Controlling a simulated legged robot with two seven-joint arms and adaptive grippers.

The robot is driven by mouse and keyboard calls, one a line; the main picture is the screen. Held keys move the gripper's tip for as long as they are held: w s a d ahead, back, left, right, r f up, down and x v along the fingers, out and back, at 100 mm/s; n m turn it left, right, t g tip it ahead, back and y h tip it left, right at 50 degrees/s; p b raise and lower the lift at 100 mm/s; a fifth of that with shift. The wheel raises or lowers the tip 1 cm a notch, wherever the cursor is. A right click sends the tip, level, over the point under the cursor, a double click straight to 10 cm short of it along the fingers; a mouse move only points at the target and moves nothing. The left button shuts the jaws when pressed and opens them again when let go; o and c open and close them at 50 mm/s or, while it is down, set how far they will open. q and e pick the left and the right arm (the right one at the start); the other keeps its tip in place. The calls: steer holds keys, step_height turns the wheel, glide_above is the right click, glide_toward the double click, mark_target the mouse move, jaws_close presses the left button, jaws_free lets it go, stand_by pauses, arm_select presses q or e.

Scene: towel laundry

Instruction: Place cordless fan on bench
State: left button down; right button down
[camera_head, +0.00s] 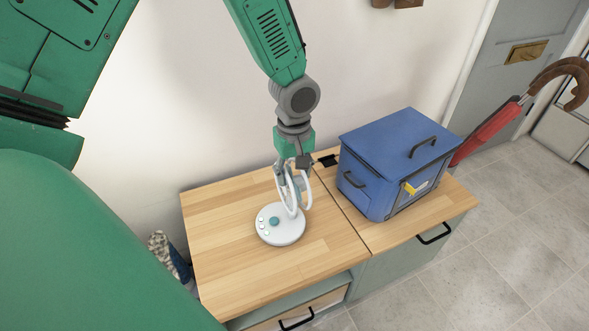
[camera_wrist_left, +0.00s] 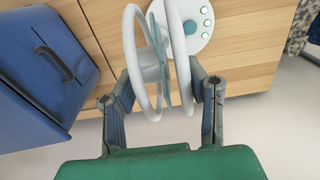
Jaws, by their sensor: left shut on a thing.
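The cordless fan (camera_head: 280,224) is white with a round base and a ring-shaped head, and its base is over the wooden top of the bench (camera_head: 223,222). I cannot tell whether the base fully touches the wood. My left gripper (camera_head: 292,172) comes down from above and is shut on the fan's head. In the left wrist view the fan's rings (camera_wrist_left: 150,60) sit between the fingers of my left gripper (camera_wrist_left: 165,88), and its base with lit buttons is beyond them. My right gripper is not in view.
A blue box (camera_head: 395,165) with black handles stands on the bench's right part. A red umbrella (camera_head: 492,128) with a brown handle is behind it to the right. A wall is behind the bench. Bare wood lies left and in front of the fan.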

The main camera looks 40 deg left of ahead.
arm_select(q)
steer(key=shift+r, duration=0.1)
steer(key=c, duration=0.9)
jaws_free()
step_height(320, 180, up, 12)
steer(key=p, duration=0.4)
steer(key=shift+p, duration=0.35)
